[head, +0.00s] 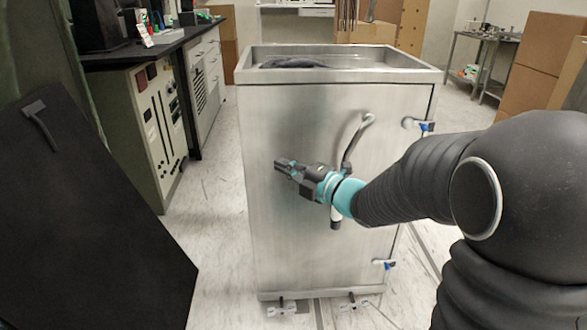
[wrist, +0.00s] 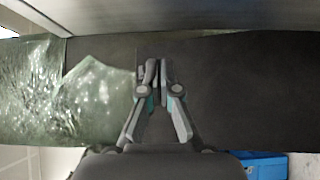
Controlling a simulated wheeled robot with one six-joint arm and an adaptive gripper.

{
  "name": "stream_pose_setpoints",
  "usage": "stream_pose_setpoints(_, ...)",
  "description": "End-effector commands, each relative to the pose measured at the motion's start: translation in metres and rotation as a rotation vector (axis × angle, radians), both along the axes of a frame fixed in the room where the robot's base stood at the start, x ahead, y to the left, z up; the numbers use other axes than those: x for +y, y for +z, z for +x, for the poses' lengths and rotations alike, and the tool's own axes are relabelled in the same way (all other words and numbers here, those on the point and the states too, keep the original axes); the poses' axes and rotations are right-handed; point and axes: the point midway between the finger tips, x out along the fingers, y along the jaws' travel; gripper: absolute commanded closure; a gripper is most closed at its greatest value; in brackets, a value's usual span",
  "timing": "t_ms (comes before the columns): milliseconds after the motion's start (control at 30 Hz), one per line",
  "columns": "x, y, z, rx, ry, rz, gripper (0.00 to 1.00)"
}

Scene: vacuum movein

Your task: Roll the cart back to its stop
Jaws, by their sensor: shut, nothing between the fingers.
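The cart (head: 290,120) is a tall metal cabinet with an open tray top, standing upright in the middle of the head view. A curved handle (head: 357,140) is on its front, right of centre. My gripper (head: 281,166) is shut and empty in front of the cart's face, left of the handle. I cannot tell whether it touches the face. In the wrist view, my gripper (wrist: 160,65) points along a pale metal surface at the top, with a dark panel (wrist: 240,85) behind it. A stop is not clearly visible; floor tracks (head: 425,255) run beside the cart's base.
A large black panel (head: 80,220) leans at the left. A bench with a dark top (head: 150,48) and drawers runs along the left wall. Cardboard boxes (head: 540,55) stand at the right, near a metal table (head: 480,38). Tiled floor (head: 215,210) is open left of the cart.

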Motion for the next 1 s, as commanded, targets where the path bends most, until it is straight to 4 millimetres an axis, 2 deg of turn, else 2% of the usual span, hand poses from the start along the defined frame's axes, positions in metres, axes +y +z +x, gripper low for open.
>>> stream_pose_setpoints(267,0.040,0.000,0.035,0.001,0.003,0.000,1.00)
stream_pose_setpoints(400,0.038,0.000,0.056,0.002,-0.003,-0.001,1.00)
stream_pose_setpoints(533,0.039,0.000,0.068,0.001,-0.003,0.000,1.00)
stream_pose_setpoints(1000,0.039,0.000,0.074,0.001,-0.003,0.000,1.00)
